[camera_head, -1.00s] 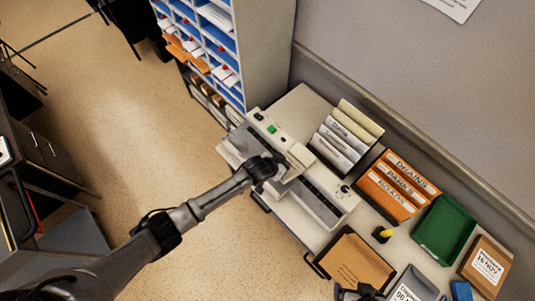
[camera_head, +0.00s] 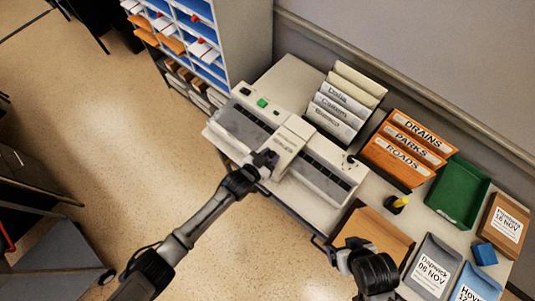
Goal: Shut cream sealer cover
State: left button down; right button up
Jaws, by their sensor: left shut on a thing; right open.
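The cream sealer (camera_head: 328,176) is a long machine on the counter, with dark slotted strips and a green button at its far left end. Its cream cover (camera_head: 289,146) is a narrow block lying across the middle of the body. My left gripper (camera_head: 266,163) is shut on the front end of the cover. The gripped edge is partly hidden by the fingers, and I cannot tell whether the cover is fully down. My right gripper (camera_head: 334,250) is open and empty, over the front of the counter beside a brown envelope (camera_head: 376,232).
White card files (camera_head: 340,105) stand behind the sealer. Orange files (camera_head: 405,150), a green tray (camera_head: 459,193), a yellow-topped stamp (camera_head: 398,203), grey packets (camera_head: 432,268) and a blue block (camera_head: 484,254) crowd the right. A pigeonhole rack (camera_head: 245,45) stands at the back left.

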pick_arm(q)
jog(key=shift+s+a+f, duration=0.15)
jog(key=shift+a+f, duration=0.05)
jog(key=shift+f, duration=0.45)
jog(key=c, duration=1)
grip_release()
jog(key=shift+c, duration=0.2)
jog(key=shift+o, duration=1)
jog(key=shift+s+a+r, duration=0.1)
jog(key=r+p+v, duration=0.1)
jog(key=v, duration=1.2)
